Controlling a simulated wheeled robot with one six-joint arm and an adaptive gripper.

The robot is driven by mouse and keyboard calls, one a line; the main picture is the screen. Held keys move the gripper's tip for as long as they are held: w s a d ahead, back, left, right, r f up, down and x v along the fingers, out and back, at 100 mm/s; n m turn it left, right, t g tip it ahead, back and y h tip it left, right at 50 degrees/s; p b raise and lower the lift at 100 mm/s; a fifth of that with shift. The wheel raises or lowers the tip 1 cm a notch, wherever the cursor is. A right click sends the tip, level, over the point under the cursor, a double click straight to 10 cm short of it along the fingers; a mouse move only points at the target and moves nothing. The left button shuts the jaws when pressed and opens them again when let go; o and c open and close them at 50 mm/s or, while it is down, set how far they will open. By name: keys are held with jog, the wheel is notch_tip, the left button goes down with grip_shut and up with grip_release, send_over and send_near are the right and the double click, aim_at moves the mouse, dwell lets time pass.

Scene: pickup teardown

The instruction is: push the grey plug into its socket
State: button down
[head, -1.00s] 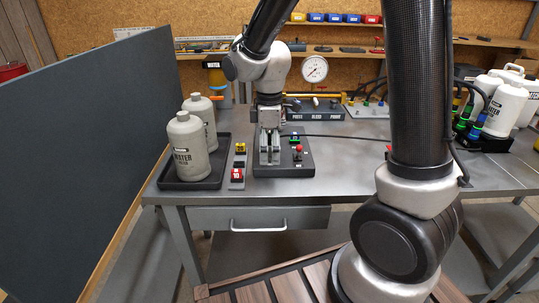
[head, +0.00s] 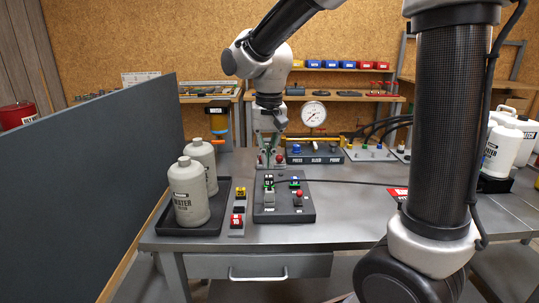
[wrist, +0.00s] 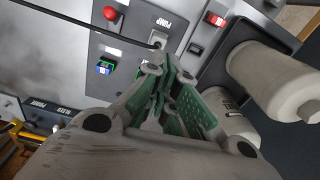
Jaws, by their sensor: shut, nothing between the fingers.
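The grey plug (head: 269,199) is a small grey block at the left of the dark panel (head: 285,215). It also shows in the wrist view (wrist: 157,38), beside the PUMP label. A black cable (head: 340,182) runs from its far end to the right. Its socket is not clearly visible, and I cannot tell how deep the plug sits. My gripper (head: 270,165) is behind and above the plug, apart from it. In the wrist view my gripper (wrist: 168,68) has its green-padded fingers together, empty, with the plug just beyond the tips.
A gauge (head: 313,114) stands behind.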

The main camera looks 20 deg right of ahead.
aim_at(269, 187)
jog(key=m, duration=1)
jog(key=r+m, duration=0.1)
jog(key=m, duration=0.4)
jog(key=shift+s+d+m, duration=0.15)
jog(key=shift+s+m, duration=0.15)
jog(key=shift+s, duration=0.05)
jog(key=m, duration=0.2)
jog(key=shift+m, duration=0.7)
jog(key=shift+f, duration=3.7)
jog(key=shift+r, duration=0.1)
